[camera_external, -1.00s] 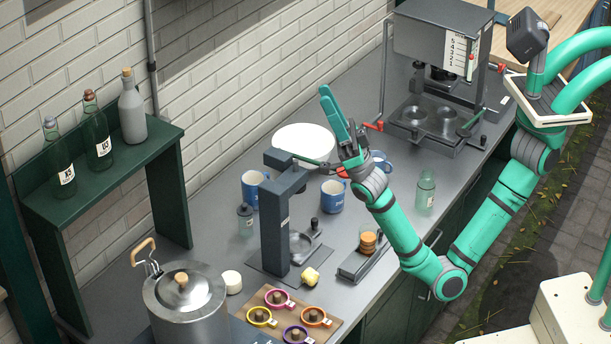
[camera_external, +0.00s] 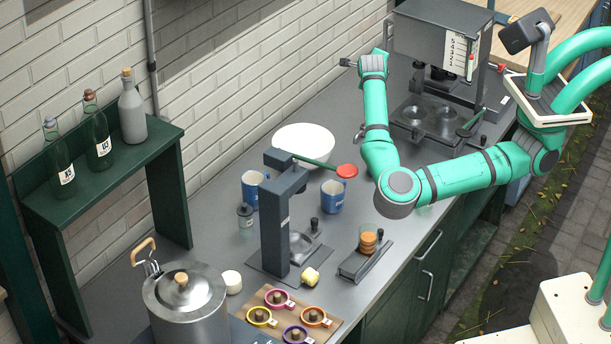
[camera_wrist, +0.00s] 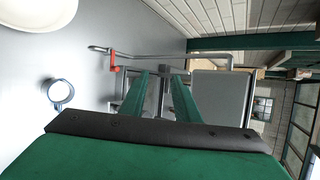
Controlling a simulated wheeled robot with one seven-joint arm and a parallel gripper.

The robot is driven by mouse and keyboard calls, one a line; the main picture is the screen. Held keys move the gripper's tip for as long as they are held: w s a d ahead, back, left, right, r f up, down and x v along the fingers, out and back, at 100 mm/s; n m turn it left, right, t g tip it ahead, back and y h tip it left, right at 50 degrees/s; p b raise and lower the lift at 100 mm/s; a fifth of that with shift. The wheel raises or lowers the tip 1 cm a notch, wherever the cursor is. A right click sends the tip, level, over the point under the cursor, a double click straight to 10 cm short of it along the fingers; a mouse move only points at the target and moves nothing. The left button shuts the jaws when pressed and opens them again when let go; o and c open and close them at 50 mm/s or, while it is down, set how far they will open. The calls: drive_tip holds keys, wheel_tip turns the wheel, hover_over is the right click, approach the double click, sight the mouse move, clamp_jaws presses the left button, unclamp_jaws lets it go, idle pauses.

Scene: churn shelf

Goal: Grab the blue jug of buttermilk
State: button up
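Two blue mug-shaped vessels with handles stand on the grey counter: a left blue vessel (camera_external: 250,190) and a right blue vessel (camera_external: 332,197). I cannot tell their contents or which, if either, is the buttermilk jug. One blue-rimmed vessel (camera_wrist: 60,93) shows from above at the left of the wrist view, outside my fingers. My gripper (camera_wrist: 160,85) has its two green fingers apart with nothing between them. In the external view my wrist is raised over the far counter, left of the grey machine, and the fingers cannot be made out.
A lever press (camera_external: 283,215) with a red-knobbed handle stands near the blue vessels. A white bowl (camera_external: 303,138) lies behind it. The grey machine (camera_external: 440,45) with a red-handled pipe (camera_wrist: 113,60) is at the far end. Bottles stand on a green shelf (camera_external: 150,150).

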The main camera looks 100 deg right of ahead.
drive_tip(key=shift+s+a+f+m+t+y, duration=0.65)
drive_tip(key=shift+a+f+m+y, duration=0.95)
drive_tip(key=shift+f, duration=2.95)
drive_tip(key=shift+s+a+f+m+t+y, duration=0.65)
drive_tip(key=shift+a+f+m+y, duration=0.95)
drive_tip(key=shift+f, duration=2.95)
drive_tip(key=shift+s+a+f+m+t+y, duration=0.5)
drive_tip(key=shift+s+a+f+m+y, duration=0.95)
drive_tip(key=shift+f, duration=3.1)
drive_tip(key=shift+w+a+n+y, duration=0.2)
drive_tip(key=shift+w+n+y, duration=0.05)
drive_tip(key=shift+w+y, duration=0.4)
clamp_jaws()
